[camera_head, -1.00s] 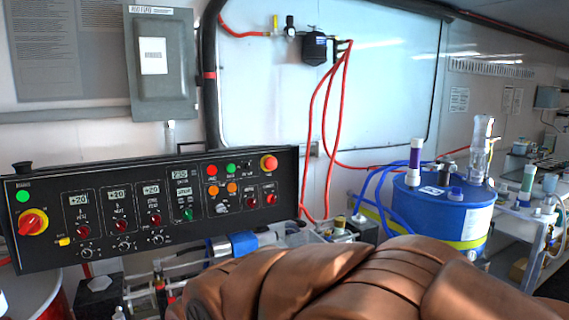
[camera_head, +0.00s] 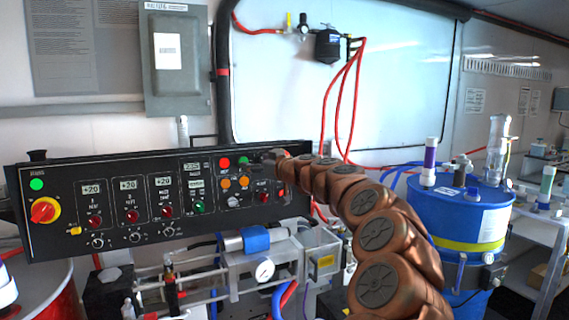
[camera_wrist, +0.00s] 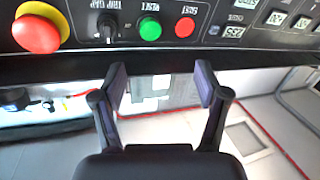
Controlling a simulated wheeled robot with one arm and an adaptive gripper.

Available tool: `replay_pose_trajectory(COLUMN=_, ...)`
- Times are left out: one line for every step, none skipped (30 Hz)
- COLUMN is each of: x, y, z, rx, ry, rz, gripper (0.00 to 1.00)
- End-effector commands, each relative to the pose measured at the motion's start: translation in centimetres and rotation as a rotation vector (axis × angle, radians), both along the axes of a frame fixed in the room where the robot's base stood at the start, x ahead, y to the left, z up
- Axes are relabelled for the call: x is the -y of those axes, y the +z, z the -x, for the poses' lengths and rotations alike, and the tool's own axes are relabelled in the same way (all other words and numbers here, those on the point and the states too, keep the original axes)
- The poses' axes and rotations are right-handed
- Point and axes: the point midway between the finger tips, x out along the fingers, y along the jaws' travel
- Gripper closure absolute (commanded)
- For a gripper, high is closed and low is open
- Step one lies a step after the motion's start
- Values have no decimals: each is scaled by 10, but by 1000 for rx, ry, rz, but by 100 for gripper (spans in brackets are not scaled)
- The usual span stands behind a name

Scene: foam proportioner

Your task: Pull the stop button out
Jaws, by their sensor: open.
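The stop button (camera_wrist: 36,35) is a red mushroom head on a yellow base, at the upper left of the wrist view, on the black control panel (camera_wrist: 75,70). My gripper (camera_wrist: 160,82) is open and empty. Its two fingers are to the right of the button in that view, apart from it, near the panel's edge. In the head view my gripper (camera_head: 275,156) is at the panel's upper right corner, and the stop button is hidden behind it.
A black switch (camera_wrist: 108,27), a green button (camera_wrist: 150,28) and a red button (camera_wrist: 185,27) sit beside the stop button. A red-and-yellow rotary knob (camera_head: 45,210) is at the panel's left. A blue drum (camera_head: 460,215) stands at right.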

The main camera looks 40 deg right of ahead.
Motion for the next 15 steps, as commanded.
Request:
replay_pose_trajectory(x=36, y=-6, z=7, rx=15, ry=-66, rz=15, gripper=26)
replay_pose_trajectory(x=53, y=-8, z=11, rx=21, ry=-99, rz=25, gripper=26)
replay_pose_trajectory(x=73, y=-10, z=18, rx=30, ry=-138, rz=38, gripper=26)
replay_pose_trajectory(x=85, y=-11, z=22, rx=33, ry=-164, rz=48, gripper=26)
replay_pose_trajectory(x=96, y=-12, z=26, rx=36, ry=-186, rz=55, gripper=26)
replay_pose_trajectory(x=107, y=-13, z=30, rx=39, ry=-208, rz=64, gripper=26)
replay_pose_trajectory(x=113, y=-14, z=32, rx=41, ry=-221, rz=67, gripper=26)
replay_pose_trajectory(x=118, y=-15, z=34, rx=41, ry=-231, rz=71, gripper=26)
replay_pose_trajectory(x=123, y=-16, z=35, rx=42, ry=-239, rz=74, gripper=26)
replay_pose_trajectory(x=125, y=-16, z=35, rx=41, ry=-243, rz=75, gripper=26)
replay_pose_trajectory(x=126, y=-17, z=35, rx=40, ry=-246, rz=77, gripper=26)
replay_pose_trajectory(x=127, y=-17, z=33, rx=39, ry=-246, rz=77, gripper=26)
replay_pose_trajectory(x=127, y=-17, z=32, rx=38, ry=-246, rz=77, gripper=26)
replay_pose_trajectory(x=127, y=-17, z=30, rx=38, ry=-245, rz=77, gripper=26)
replay_pose_trajectory(x=128, y=-17, z=27, rx=38, ry=-245, rz=76, gripper=26)
